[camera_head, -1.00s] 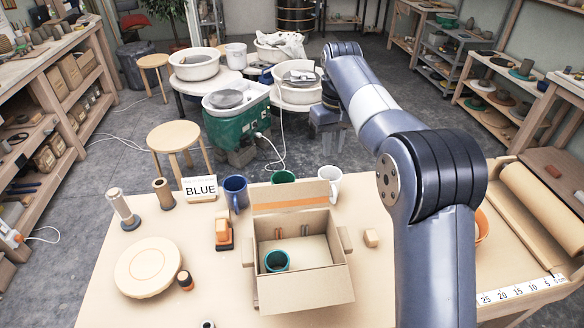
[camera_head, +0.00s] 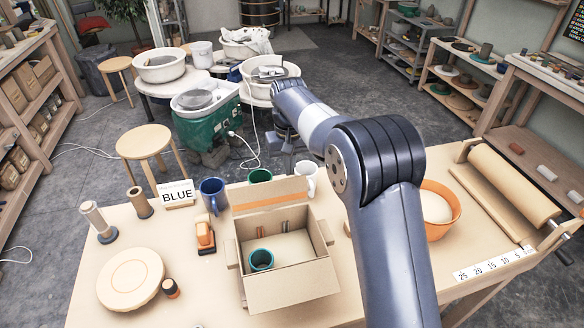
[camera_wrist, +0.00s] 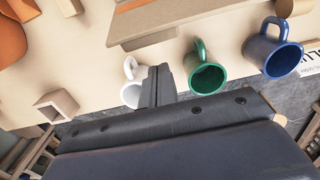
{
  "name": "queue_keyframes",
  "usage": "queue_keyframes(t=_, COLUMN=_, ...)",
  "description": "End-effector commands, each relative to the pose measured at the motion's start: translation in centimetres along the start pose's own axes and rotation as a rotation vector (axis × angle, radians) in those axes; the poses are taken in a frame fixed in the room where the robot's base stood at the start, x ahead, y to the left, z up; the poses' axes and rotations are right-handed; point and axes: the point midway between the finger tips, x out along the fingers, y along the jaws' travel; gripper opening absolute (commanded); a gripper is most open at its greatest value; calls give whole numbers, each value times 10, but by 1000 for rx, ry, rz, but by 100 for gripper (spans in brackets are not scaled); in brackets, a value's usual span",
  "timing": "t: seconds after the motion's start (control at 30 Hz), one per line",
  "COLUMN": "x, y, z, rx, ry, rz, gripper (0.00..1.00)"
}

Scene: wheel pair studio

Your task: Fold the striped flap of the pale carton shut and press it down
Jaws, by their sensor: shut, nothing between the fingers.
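The pale carton (camera_head: 294,291) stands on the table, open at the top. Its back flap with an orange stripe (camera_head: 270,198) stands up, leaning slightly back. A teal cup (camera_head: 261,260) is inside, near the front left. My gripper (camera_head: 288,148) is beyond the carton's far side, partly hidden by my arm in the head view. In the wrist view my gripper (camera_wrist: 157,84) is shut and empty, its fingers beside the white mug (camera_wrist: 131,92). An edge of the carton (camera_wrist: 165,24) shows at the top there, apart from the fingers.
Blue (camera_head: 213,195), green (camera_head: 260,176) and white mugs stand behind the carton. An orange tool (camera_head: 205,236) stands left of it. An orange bowl (camera_head: 440,228) and a slab roller (camera_head: 515,187) are to the right. A BLUE sign (camera_head: 177,195) stands behind left.

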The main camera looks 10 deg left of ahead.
Motion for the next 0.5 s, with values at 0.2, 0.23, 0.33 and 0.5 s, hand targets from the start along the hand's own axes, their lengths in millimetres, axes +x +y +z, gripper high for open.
queue_keyframes(t=0.2, x=-7, y=0, z=19, rx=0, ry=-2, rz=0, gripper=0)
queue_keyframes(t=0.23, x=-8, y=0, z=21, rx=-1, ry=-3, rz=0, gripper=0)
queue_keyframes(t=0.33, x=-8, y=0, z=24, rx=-1, ry=-2, rz=0, gripper=0)
queue_keyframes(t=0.5, x=-8, y=0, z=26, rx=-1, ry=-2, rz=0, gripper=0)
